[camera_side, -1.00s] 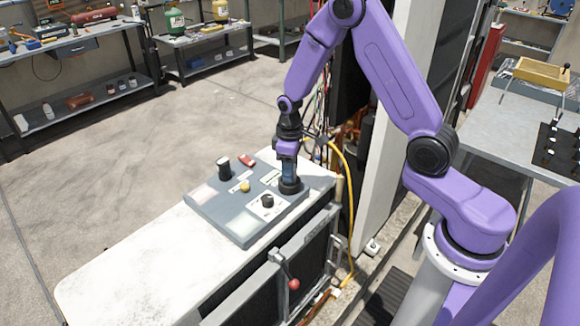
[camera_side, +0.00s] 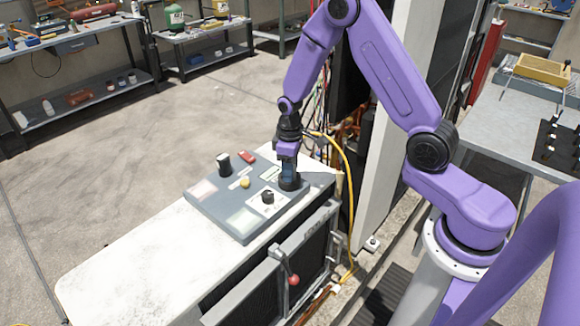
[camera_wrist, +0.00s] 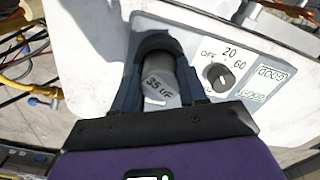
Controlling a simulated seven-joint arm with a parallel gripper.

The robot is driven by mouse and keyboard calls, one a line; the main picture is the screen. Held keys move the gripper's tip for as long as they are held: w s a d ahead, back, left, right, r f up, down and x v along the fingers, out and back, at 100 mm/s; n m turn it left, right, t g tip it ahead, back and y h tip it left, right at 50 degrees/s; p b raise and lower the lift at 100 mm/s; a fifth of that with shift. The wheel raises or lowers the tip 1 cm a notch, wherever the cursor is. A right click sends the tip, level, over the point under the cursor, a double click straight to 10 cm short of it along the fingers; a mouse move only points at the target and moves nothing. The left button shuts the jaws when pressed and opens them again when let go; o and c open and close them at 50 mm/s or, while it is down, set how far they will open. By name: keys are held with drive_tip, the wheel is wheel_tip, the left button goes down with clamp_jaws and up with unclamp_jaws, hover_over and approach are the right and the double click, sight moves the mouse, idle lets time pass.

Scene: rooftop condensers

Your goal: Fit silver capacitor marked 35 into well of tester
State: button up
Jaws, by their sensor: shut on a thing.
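The silver capacitor (camera_wrist: 160,90), marked "35 uF", is between my gripper's fingers in the wrist view. My gripper (camera_side: 288,172) is shut on it, pointing down at the right corner of the tester. The tester (camera_side: 226,201) is a grey panel box lying on the white cabinet top. Its well (camera_wrist: 158,42) is a dark round collar at the capacitor's far end. The capacitor's end meets or enters the collar; how deep it sits I cannot tell. In the side view the fingers hide most of the capacitor.
The tester carries a black knob (camera_wrist: 218,76) by OFF, 20 and 60 marks, a display (camera_wrist: 270,73), a yellow button (camera_side: 245,183) and a dark cylinder (camera_side: 223,163). A yellow hose (camera_side: 347,180) runs behind my gripper. The cabinet top (camera_side: 130,270) is clear at left.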

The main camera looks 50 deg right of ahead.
drive_tip(key=shift+f, duration=0.1)
drive_tip(key=o, duration=1.2)
drive_tip(key=shift+c, duration=0.2)
wheel_tip(320, 180, up, 17)
drive_tip(key=shift+r, duration=0.2)
drive_tip(key=s+a+r+n, duration=0.1)
drive_tip(key=s+a+n, duration=0.3)
drive_tip(key=s+a, duration=0.7)
drive_tip(key=s+d+n, duration=0.3)
drive_tip(key=s, duration=1.5)
drive_tip(key=shift+s+f, duration=0.15)
drive_tip(key=shift+s, duration=0.25)
